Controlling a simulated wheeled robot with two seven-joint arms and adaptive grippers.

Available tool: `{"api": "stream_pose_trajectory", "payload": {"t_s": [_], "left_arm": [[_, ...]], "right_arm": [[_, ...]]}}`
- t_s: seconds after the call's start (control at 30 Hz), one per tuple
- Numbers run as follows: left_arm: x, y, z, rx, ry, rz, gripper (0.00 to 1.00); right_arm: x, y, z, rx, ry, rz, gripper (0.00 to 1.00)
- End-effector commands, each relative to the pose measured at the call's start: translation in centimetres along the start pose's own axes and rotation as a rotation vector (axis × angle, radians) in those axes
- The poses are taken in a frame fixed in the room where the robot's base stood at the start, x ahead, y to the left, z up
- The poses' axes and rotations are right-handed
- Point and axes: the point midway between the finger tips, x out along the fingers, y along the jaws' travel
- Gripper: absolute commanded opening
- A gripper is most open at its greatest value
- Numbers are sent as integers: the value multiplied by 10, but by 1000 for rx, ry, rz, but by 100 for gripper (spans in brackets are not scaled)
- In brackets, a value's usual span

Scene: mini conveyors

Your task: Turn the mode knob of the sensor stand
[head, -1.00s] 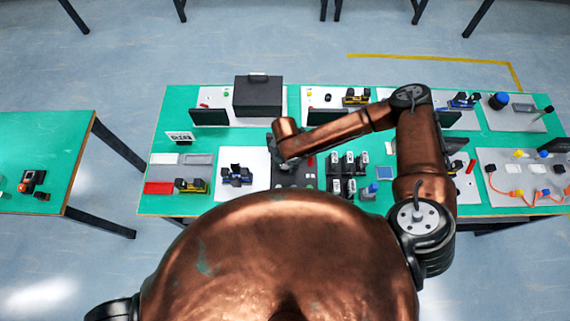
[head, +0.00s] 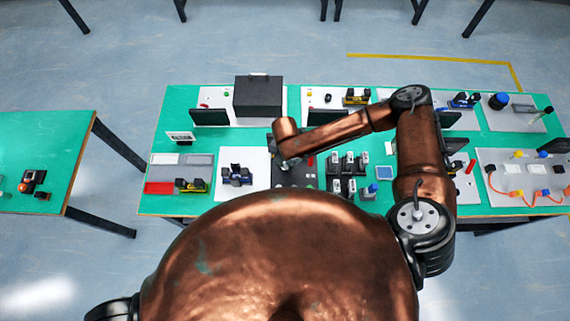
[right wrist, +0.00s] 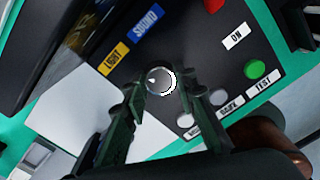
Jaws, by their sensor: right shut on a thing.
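The sensor stand shows in the right wrist view as a dark panel (right wrist: 222,62) with LIGHT and SOUND labels, a red part, an ON label and a green button by a TEST label. Its round silver mode knob (right wrist: 158,81) has a small pointer mark. My right gripper (right wrist: 163,84) is shut on the knob, one finger on each side. In the head view my right gripper (head: 288,161) is over the dark stand (head: 296,178), small and partly hidden by my arm; the knob cannot be made out there. My left gripper is not in view.
On the green table (head: 222,203), a white plate with a dark device (head: 236,175) lies left of the stand. Several black modules (head: 348,172) stand to its right. A black box (head: 257,96) is behind. A second table (head: 60,140) stands at left.

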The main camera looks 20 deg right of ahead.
Motion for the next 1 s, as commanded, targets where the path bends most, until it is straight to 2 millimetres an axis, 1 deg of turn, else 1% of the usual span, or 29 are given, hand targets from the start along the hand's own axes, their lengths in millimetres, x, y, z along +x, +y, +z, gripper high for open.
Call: {"api": "stream_pose_trajectory", "payload": {"t_s": [0.27,0.7,1.0], "left_arm": [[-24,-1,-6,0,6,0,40],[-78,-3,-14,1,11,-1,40],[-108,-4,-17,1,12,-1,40]], "right_arm": [[-3,-1,0,136,1,-3,1],[-4,-2,0,539,0,-4,1],[-4,-2,0,805,-1,-3,1]]}}
